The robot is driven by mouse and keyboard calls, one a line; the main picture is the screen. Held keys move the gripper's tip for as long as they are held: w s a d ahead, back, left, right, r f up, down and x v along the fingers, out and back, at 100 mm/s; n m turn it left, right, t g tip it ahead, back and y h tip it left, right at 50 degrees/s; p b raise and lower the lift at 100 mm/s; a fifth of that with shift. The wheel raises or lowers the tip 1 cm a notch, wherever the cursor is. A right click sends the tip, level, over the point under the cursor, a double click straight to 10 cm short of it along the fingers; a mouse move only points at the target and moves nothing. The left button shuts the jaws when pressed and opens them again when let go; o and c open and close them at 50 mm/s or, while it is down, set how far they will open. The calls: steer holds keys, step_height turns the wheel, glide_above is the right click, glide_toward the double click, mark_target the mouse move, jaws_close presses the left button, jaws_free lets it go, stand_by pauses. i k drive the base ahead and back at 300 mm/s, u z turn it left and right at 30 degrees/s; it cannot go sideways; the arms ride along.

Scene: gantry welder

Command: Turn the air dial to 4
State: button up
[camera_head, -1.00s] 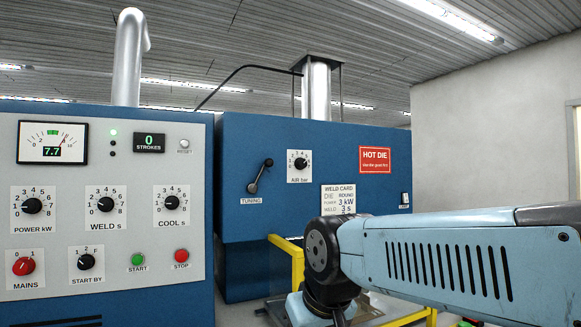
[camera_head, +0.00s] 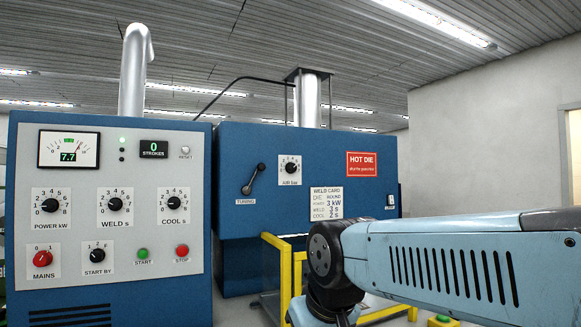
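The air dial (camera_head: 290,169) is a black knob on a small white scale plate marked AIR bar. It sits on the front of the blue welder cabinet (camera_head: 232,212), right of the tuning lever. Its pointer is too small to read surely. My arm reaches in from the right edge and bends down at its dark joint, in front of the cabinet and below and right of the dial. My gripper is below the picture, so its fingers are hidden. Nothing of mine touches the dial.
The grey control panel (camera_head: 120,232) with several knobs and a meter stands at left. The tuning lever (camera_head: 254,178) is left of the dial. A weld card (camera_head: 326,203) and red HOT DIE sign (camera_head: 361,164) are at right. A yellow rail (camera_head: 285,280) stands below the dial.

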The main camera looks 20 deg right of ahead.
mark_target(290, 167)
steer(key=z, duration=0.2)
steer(key=k, duration=0.2)
steer(key=z, duration=0.5)
steer(key=i, duration=0.6)
steer(key=u, duration=0.35)
